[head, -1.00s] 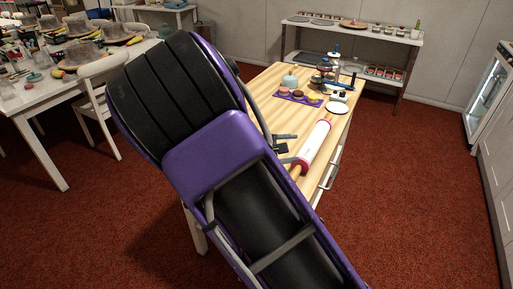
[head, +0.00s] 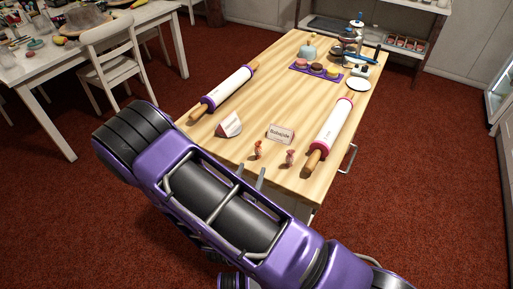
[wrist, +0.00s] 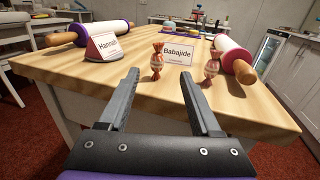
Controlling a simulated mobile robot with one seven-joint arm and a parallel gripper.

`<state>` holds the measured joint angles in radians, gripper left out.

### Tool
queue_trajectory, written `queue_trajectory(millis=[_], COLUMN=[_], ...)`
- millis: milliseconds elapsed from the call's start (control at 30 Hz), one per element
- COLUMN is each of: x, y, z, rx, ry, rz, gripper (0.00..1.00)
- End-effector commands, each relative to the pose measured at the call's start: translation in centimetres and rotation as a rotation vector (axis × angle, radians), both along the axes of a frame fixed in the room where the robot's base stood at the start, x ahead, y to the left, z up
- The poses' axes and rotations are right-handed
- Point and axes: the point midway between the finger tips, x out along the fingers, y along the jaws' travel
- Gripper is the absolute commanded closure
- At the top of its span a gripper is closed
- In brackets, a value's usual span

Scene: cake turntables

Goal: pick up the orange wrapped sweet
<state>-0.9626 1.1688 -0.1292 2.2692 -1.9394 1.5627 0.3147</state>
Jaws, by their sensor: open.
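Two small wrapped sweets stand near the front edge of the wooden table. The left one, the orange wrapped sweet (head: 258,150), looks orange-red; it also shows in the wrist view (wrist: 157,64). The other sweet (head: 290,158) looks pinker and is to its right, also in the wrist view (wrist: 211,68). My gripper (head: 251,172) is open and empty at the table's front edge. In the wrist view its fingers (wrist: 160,76) point toward the orange sweet, which appears between the fingertips but beyond them.
A name card "Babajide" (wrist: 178,55) stands just behind the sweets, and a "Hannah" card (wrist: 103,46) stands to the left. Rolling pins lie left (head: 228,88) and right (head: 331,130). A purple mat with macarons (head: 300,70) is farther back. The table's middle is clear.

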Motion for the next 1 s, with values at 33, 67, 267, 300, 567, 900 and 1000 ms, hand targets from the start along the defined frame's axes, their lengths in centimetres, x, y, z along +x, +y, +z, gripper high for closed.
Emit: queue_trajectory(millis=[33,67,267,300,567,900,1000], x=[1.1,1.8,5.6,6.2,8.1,12.4,12.7], y=[-0.5,-0.7,-1.9,-2.0,-2.6,-3.6,-3.6], z=[0.1,0.1,0.1,0.1,0.0,-0.3,-0.3], rx=[0.0,0.0,0.0,0.0,0.002,0.001,0.001], ry=[-0.003,-0.003,-0.002,-0.002,-0.002,-0.003,-0.001], rz=[-0.004,-0.005,-0.004,-0.003,-0.003,-0.003,-0.002], gripper=[0.35,0.35,0.35,0.35,0.35,0.35,0.35])
